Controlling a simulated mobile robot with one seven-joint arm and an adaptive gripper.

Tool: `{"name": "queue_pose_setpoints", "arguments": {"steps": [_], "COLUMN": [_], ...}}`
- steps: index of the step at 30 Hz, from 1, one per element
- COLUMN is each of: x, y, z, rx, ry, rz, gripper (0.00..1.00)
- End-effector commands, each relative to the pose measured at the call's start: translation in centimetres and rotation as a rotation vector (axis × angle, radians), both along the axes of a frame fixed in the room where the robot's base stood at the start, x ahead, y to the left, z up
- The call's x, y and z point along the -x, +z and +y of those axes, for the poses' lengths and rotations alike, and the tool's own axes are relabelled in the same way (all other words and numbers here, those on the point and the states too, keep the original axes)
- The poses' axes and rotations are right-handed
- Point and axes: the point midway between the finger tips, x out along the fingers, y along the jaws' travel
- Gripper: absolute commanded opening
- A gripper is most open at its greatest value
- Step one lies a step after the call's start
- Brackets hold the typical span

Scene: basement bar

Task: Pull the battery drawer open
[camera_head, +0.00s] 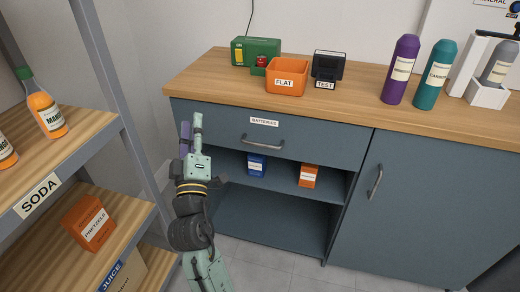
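The battery drawer (225,122) is the blue-grey front under the left part of the wooden counter, with a label reading BATTERIES (264,122). It looks shut, its front in line with the cabinet. Its metal bar handle (262,144) is in plain view and nothing touches it. My gripper (191,128) points upward in front of the drawer's left end, left of the handle and apart from it. A purple part shows beside a pale green finger; I cannot tell whether the purple part is a finger or a held thing. The gap between the fingers is unclear.
On the counter (215,75) stand an orange FLAT bin (287,78), a green box (255,48), a black TEST device (328,66) and bottles. An open shelf below the drawer holds a blue box (256,165) and an orange box (308,175). A soda rack (92,140) stands close at left.

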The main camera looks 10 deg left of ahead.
Motion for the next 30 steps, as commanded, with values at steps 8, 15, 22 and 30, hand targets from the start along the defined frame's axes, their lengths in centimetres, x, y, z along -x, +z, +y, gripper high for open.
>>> {"name": "queue_pose_setpoints", "arguments": {"steps": [8, 15, 22, 30], "x": [-3.5, -5.1, -9.4, -13.3], "y": [-14.8, -15.3, -14.3, -13.7], "z": [-10.9, -12.4, -12.5, -12.6], "rx": [0.501, 0.564, 0.56, 0.559], "ry": [-0.476, -0.532, -0.529, -0.528], "rz": [0.129, 0.137, 0.137, 0.137], "gripper": [0.3, 0.3, 0.3, 0.3]}}
